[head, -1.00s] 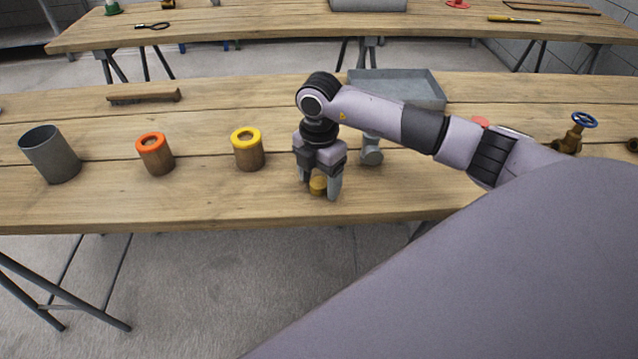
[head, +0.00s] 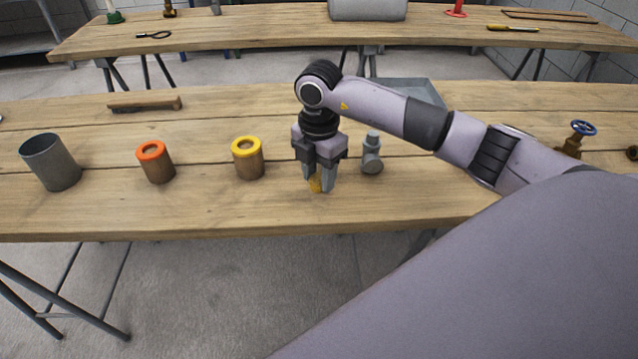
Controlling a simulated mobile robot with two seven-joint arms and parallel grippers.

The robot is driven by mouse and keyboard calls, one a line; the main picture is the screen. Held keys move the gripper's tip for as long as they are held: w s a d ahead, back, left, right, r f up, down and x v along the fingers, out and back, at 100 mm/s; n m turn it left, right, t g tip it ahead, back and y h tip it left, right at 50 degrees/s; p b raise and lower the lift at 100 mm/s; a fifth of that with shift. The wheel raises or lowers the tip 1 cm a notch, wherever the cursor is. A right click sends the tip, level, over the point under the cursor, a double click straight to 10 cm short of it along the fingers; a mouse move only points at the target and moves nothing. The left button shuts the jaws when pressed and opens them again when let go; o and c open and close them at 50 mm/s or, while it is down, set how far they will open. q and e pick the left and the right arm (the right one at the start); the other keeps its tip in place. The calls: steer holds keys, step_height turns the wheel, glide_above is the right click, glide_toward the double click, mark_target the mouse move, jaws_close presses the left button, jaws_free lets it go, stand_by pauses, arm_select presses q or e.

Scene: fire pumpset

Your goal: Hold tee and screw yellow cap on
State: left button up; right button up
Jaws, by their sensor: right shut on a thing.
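My right gripper (head: 320,186) points down over the front half of the near table. It is shut on a small yellow cap (head: 315,184), which is partly hidden by the fingers. Whether the cap touches the table is hard to tell. A grey tee fitting (head: 372,158) stands upright on the table just right of the gripper, apart from it. My left gripper is not in view.
Left of the gripper stand a yellow-rimmed wooden cup (head: 248,165), an orange-rimmed one (head: 157,166) and a grey can (head: 52,165). A brown wooden-handled tool (head: 145,104) lies behind. A grey tray (head: 425,92) and blue-wheeled valve (head: 577,138) are at right.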

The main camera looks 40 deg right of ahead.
step_height(320, 180, up, 16)
steer(key=p, duration=0.1)
steer(key=shift+r, duration=0.25)
steer(key=n, duration=2.6)
glide_above(316, 182)
steer(key=s+a, duration=0.2)
steer(key=a, duration=0.1)
step_height(316, 182, down, 6)
steer(key=s+a+f+n, duration=0.2)
steer(key=n, duration=1)
steer(key=s+a+f+n, duration=0.1)
steer(key=a+f+n, duration=0.1)
steer(key=n, duration=1.1)
steer(key=shift+s+a+f, duration=0.15)
steer(key=shift+s+f, duration=0.1)
steer(key=shift+s, duration=0.1)
